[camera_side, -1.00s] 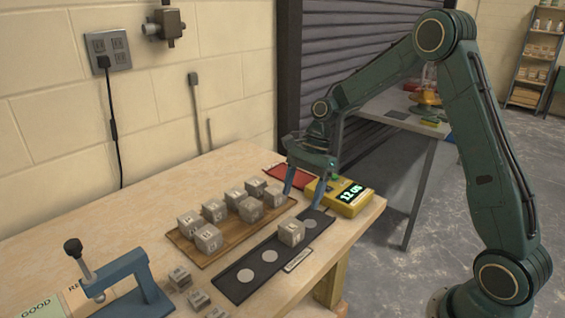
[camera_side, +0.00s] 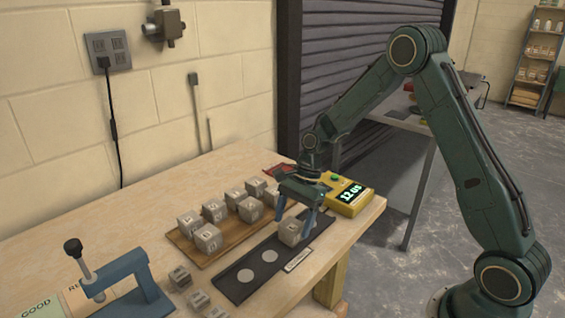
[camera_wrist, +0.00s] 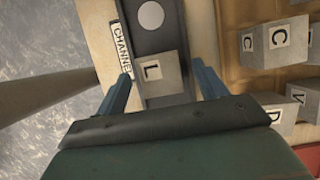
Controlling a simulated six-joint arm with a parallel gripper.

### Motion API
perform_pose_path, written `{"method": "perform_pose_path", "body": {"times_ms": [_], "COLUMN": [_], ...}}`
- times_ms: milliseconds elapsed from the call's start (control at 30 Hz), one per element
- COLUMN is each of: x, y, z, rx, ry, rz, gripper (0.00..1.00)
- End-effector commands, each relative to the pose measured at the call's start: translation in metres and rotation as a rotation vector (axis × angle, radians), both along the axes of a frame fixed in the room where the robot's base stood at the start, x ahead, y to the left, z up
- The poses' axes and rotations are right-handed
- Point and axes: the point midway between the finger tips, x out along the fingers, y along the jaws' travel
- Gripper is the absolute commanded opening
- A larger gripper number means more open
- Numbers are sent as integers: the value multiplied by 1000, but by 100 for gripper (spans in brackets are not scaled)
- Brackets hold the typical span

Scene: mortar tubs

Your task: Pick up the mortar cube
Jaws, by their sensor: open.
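A grey mortar cube (camera_side: 291,232) stands on the black channel strip (camera_side: 237,287) on the workbench. In the wrist view this cube (camera_wrist: 157,74) carries a letter that looks like L on its top. My gripper (camera_side: 294,226) is open and low over the strip, its two blue fingers on either side of the cube. In the wrist view the fingers (camera_wrist: 163,84) flank the cube, with a visible gap on the right side. Whether the left finger touches it I cannot tell.
Several lettered cubes (camera_side: 208,237) stand on a wooden board (camera_side: 190,257) beside the strip. A yellow timer box (camera_side: 347,197) is close behind my gripper.

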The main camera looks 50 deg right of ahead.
Motion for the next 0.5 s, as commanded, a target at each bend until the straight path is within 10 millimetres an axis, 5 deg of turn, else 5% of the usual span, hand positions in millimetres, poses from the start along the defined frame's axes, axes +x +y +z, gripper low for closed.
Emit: {"method": "perform_pose_path", "body": {"times_ms": [500], "x": [0], "y": [7], "z": [-16], "rx": [0], "ry": [0], "rz": [1], "gripper": [71]}}
